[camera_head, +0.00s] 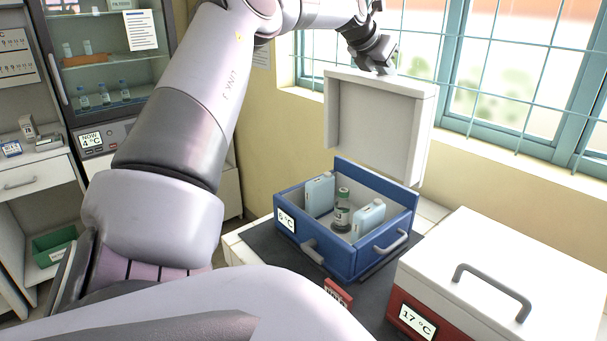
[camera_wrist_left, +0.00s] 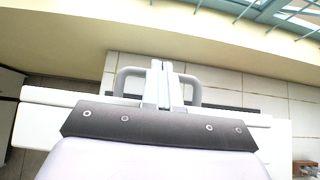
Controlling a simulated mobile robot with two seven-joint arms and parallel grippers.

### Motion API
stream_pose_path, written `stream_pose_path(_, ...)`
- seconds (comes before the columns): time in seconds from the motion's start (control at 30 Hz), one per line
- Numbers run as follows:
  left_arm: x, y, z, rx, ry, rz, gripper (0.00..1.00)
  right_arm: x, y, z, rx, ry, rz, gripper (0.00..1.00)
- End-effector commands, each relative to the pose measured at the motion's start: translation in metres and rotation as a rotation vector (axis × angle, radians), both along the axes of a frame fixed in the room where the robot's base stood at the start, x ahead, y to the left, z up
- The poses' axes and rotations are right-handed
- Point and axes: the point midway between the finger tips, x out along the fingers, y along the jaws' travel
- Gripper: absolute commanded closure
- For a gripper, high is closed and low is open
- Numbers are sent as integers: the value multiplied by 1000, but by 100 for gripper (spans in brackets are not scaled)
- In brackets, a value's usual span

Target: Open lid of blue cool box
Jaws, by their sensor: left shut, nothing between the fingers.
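The blue cool box (camera_head: 312,249) stands on a dark mat and reads 6 °C. Its white lid (camera_head: 372,125) stands upright at the back, so the inside shows. Two pale blue packs (camera_head: 319,194) and a green-capped bottle (camera_head: 342,211) stand inside. My left gripper (camera_head: 385,66) is above the lid's top edge at the back. In the left wrist view its fingers (camera_wrist_left: 163,88) are together and empty, in front of the grey lid handle (camera_wrist_left: 125,82); I cannot tell whether they touch it. My right gripper is not in view.
A red box with a white lid (camera_head: 510,262), reading 17 °C, stands at the right with its lid shut. A window with bars (camera_head: 520,75) is behind. A glass-doored fridge (camera_head: 105,70) and an open shelf with a green bin (camera_head: 54,248) are at left.

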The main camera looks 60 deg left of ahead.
Motion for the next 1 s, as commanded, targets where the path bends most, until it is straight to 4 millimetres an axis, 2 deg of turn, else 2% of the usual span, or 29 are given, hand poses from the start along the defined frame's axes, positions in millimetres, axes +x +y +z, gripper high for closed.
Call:
stream_pose_path(0.67,-2,-2,1,1,3,-1,100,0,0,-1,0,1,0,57)
stream_pose_path(1.0,-26,-8,22,1,0,-1,100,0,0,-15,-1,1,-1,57)
